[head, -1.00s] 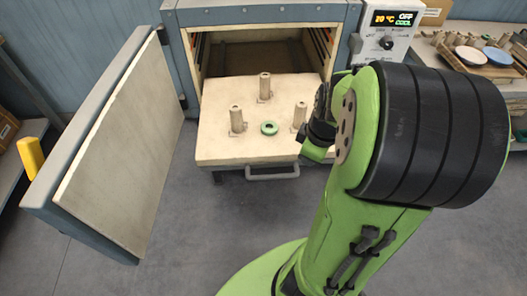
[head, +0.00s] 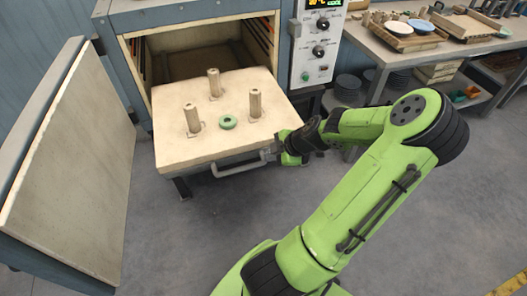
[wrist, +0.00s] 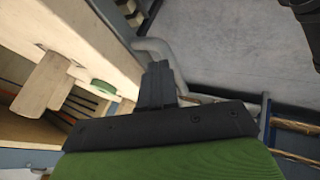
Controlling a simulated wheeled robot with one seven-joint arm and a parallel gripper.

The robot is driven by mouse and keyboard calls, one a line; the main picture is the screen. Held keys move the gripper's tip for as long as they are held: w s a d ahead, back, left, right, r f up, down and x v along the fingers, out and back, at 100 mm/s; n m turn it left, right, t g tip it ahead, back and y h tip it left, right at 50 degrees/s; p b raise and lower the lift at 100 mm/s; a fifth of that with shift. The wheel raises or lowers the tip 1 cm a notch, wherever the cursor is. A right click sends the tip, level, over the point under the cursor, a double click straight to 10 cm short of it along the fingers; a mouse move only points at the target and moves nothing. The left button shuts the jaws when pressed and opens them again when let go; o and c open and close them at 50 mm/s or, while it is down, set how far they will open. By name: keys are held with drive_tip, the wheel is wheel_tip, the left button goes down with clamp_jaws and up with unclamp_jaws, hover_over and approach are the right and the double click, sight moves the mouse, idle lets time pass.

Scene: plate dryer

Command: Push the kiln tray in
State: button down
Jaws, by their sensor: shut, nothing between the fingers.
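The kiln tray (head: 170,145) is a thick beige slab, pulled out of the open kiln (head: 180,42) at the front. Three upright posts and a green ring (head: 228,122) rest on it. A grey bar handle (head: 228,172) runs along its front edge. My gripper (head: 269,153) is at the right end of that handle, by the tray's front right corner. In the wrist view my shut fingers (wrist: 157,84) appear next to the grey handle (wrist: 165,50); I cannot tell whether they touch it. The tray's edge (wrist: 105,50) shows to their left.
The kiln door (head: 68,165) stands wide open at left. A control panel (head: 318,45) is on the kiln's right. A bench (head: 400,55) with plates on boards stands further right. The grey floor (head: 180,235) before the tray is clear.

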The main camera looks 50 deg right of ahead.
sight(258, 151)
drive_tip(key=w, duration=0.1)
drive_tip(key=w+d+f, duration=0.1)
drive_tip(key=w+d, duration=0.1)
drive_tip(key=w, duration=0.1)
drive_tip(key=shift+w+f+b, duration=0.1)
drive_tip(key=shift+f+b, duration=0.1)
drive_tip(key=shift+b, duration=0.15)
drive_tip(key=shift+w+d, duration=0.1)
drive_tip(key=shift+d, duration=0.05)
